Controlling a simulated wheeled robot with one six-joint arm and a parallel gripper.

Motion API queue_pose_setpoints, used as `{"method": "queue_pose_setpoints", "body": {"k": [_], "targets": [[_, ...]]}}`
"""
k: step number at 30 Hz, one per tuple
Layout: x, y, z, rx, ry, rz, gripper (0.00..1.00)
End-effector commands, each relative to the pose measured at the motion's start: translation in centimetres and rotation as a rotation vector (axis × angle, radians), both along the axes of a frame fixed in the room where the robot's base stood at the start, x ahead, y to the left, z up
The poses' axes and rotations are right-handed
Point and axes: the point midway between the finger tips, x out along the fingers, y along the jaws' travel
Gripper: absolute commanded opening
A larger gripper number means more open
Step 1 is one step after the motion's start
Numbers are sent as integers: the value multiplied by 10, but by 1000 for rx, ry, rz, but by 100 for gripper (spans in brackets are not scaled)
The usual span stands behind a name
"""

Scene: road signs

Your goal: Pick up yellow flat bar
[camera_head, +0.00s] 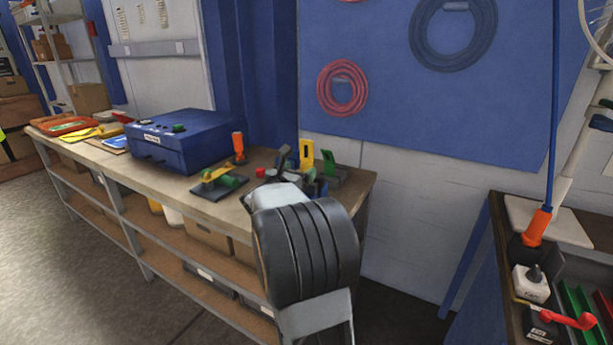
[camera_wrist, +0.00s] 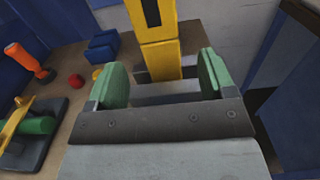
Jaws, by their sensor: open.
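A yellow flat bar (camera_head: 306,154) with a dark slot stands upright near the right end of the wooden bench. In the wrist view the yellow bar (camera_wrist: 160,58) rises beyond and between my green finger pads, and its top is cut off by the frame edge. My gripper (camera_wrist: 164,78) is open, with one pad on each side of the bar's line. I cannot tell whether the pads touch it. In the head view my wrist hides much of the gripper and the bar's foot.
On the bench (camera_head: 98,152), a fixture (camera_head: 219,184) with a yellow piece over a green cylinder lies left of my gripper. An orange-handled tool (camera_wrist: 28,62), a red ball (camera_wrist: 76,81) and blue blocks (camera_wrist: 103,46) are close by. A blue box (camera_head: 183,140) stands further left.

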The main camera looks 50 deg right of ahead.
Motion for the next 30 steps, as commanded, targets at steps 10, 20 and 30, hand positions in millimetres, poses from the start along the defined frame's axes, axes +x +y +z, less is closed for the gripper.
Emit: {"method": "queue_pose_setpoints", "body": {"k": [10,20,30], "targets": [[9,-37,2,2,1,-2,77],[13,-52,0,1,1,1,77],[13,-52,0,1,1,1,56]]}}
